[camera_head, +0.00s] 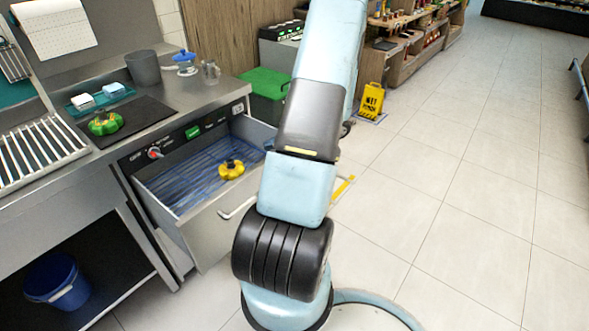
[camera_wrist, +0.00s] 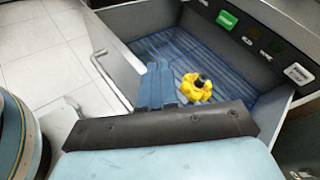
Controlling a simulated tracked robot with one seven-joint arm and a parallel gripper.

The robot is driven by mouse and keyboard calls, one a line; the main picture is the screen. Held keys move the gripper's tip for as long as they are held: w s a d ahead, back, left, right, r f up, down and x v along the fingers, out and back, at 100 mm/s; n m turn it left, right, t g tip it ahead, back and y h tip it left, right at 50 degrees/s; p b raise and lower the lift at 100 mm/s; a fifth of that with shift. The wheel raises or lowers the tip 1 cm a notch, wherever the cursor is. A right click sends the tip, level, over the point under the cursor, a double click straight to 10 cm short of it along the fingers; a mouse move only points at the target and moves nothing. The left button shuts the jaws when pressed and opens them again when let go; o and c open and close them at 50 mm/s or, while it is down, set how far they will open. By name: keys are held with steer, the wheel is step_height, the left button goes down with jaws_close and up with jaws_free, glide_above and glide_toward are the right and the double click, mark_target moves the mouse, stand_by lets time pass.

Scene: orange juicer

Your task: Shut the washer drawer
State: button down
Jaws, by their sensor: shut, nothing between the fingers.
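The washer drawer (camera_head: 205,236) is pulled out from the counter front, with its grey front panel and bar handle (camera_head: 236,209) facing my arm. It has a blue ribbed floor (camera_head: 188,186), and a yellow pepper-like piece with a dark top (camera_head: 231,169) lies inside. In the wrist view the drawer's front wall (camera_wrist: 112,62) and the handle (camera_wrist: 103,72) are left of my gripper (camera_wrist: 156,70). My gripper's blue fingers are shut and empty. They overlap the drawer's front edge and interior in the picture; I cannot tell whether they touch it. In the head view my arm hides my gripper.
The counter above holds a green pepper-like piece (camera_head: 105,123) on a dark mat, a grey cup (camera_head: 143,67) and a drying rack (camera_head: 40,150). A blue bucket (camera_head: 57,281) stands on the shelf below. A yellow wet-floor sign (camera_head: 371,100) stands behind my arm. The tiled floor at right is clear.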

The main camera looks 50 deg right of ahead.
steer(key=s+d+f+m+t+h, duration=0.45)
steer(key=s+d+f+m, duration=0.2)
steer(key=f, duration=0.25)
steer(key=s+d+f+m+t+h, duration=0.4)
steer(key=s+d+f+m+h, duration=0.25)
steer(key=f, duration=0.35)
steer(key=w+y, duration=0.1)
steer(key=w, duration=1.3)
steer(key=shift+a+r, duration=0.2)
steer(key=shift+a, duration=0.25)
